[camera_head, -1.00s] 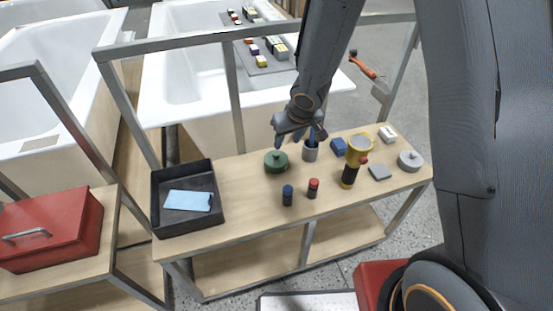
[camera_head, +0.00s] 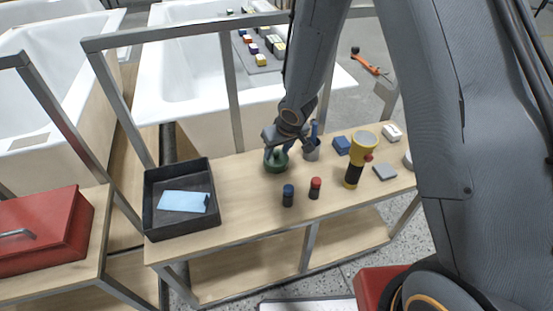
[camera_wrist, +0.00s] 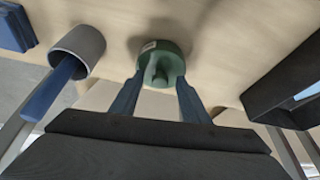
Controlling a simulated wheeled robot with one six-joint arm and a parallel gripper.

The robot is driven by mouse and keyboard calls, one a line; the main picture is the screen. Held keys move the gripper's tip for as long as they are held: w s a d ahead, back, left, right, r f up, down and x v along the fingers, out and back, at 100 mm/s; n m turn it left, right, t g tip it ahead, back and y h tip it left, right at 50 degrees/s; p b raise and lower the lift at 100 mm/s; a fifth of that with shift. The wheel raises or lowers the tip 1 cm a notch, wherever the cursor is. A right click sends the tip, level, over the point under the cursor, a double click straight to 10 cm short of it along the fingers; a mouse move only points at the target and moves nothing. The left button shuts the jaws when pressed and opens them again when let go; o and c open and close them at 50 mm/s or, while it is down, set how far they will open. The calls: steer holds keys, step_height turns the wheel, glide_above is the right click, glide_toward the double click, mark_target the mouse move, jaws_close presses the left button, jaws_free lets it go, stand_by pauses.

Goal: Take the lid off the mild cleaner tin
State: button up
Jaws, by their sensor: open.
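The green round tin (camera_head: 276,164) with a knobbed lid stands on the wooden bench. In the wrist view its lid (camera_wrist: 160,64) faces me with the knob near the middle, and a small pale label shows on its edge. I cannot read the label. My gripper (camera_head: 279,152) is just above this tin in the head view. In the wrist view my gripper's two blue-grey fingers (camera_wrist: 157,92) are spread apart, one to each side of the knob. Whether they touch the lid cannot be told.
A grey cup (camera_head: 312,150) holding a blue-handled tool stands close right of the tin. Blue (camera_head: 288,195) and red-topped (camera_head: 315,188) small jars stand in front. A yellow-and-black torch (camera_head: 359,160) is farther right. A black tray (camera_head: 163,229) with a blue cloth is left.

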steer(key=shift+c, duration=0.3)
jaws_close()
